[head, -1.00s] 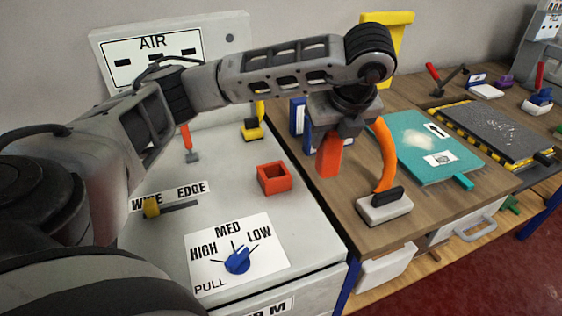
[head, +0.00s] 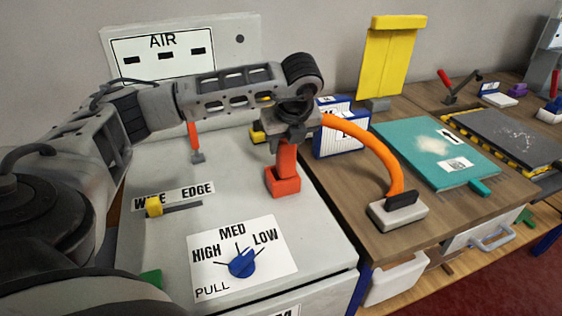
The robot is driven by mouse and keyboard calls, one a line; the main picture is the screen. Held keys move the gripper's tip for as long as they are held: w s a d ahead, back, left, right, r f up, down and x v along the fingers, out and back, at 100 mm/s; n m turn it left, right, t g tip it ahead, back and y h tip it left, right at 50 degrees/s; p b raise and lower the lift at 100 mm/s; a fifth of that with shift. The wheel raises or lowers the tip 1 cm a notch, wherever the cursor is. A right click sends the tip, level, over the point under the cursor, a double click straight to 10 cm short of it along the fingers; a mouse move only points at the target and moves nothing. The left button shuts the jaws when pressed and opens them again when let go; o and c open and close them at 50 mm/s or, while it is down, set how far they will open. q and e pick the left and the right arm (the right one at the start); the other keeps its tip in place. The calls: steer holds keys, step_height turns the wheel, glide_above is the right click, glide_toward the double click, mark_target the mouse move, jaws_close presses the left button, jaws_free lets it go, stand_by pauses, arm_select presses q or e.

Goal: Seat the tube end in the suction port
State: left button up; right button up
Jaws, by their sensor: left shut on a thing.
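The orange tube (head: 365,146) arches from my left gripper down to a pale block with a black top (head: 399,212) on the wooden table. My left gripper (head: 287,138) points down and is shut on the tube's red end piece (head: 287,158). The red square suction port (head: 283,187) stands on the grey machine top, directly below the gripper. The lower part of the end piece meets the port's opening in this view. I cannot tell how deep it sits, as the port's inside is hidden. My right gripper is not in view.
A blue dial (head: 242,263) and a yellow slider (head: 154,207) are on the machine top. On the table are a blue-and-white box (head: 341,128), a teal board (head: 433,152) and a yellow stand (head: 388,60).

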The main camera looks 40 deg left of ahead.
mark_target(281, 159)
arm_select(q)
steer(key=f, duration=0.2)
steer(key=s+f+b, duration=0.1)
steer(key=f, duration=0.1)
steer(key=shift+s+a, duration=0.1)
steer(key=shift+a, duration=0.05)
jaws_close()
steer(key=shift+w+a+f, duration=0.15)
steer(key=shift+w+f, duration=0.2)
steer(key=o, duration=0.8)
jaws_free()
steer(key=shift+c, duration=0.2)
steer(key=o, duration=0.4)
steer(key=shift+c, duration=0.2)
steer(key=v, duration=0.7)
steer(key=b+v, duration=0.1)
steer(key=v, duration=0.3)
steer(key=shift+w+r, duration=0.2)
steer(key=shift+w, duration=0.1)
steer(key=shift+s+r, duration=0.2)
steer(key=shift+r, duration=0.3)
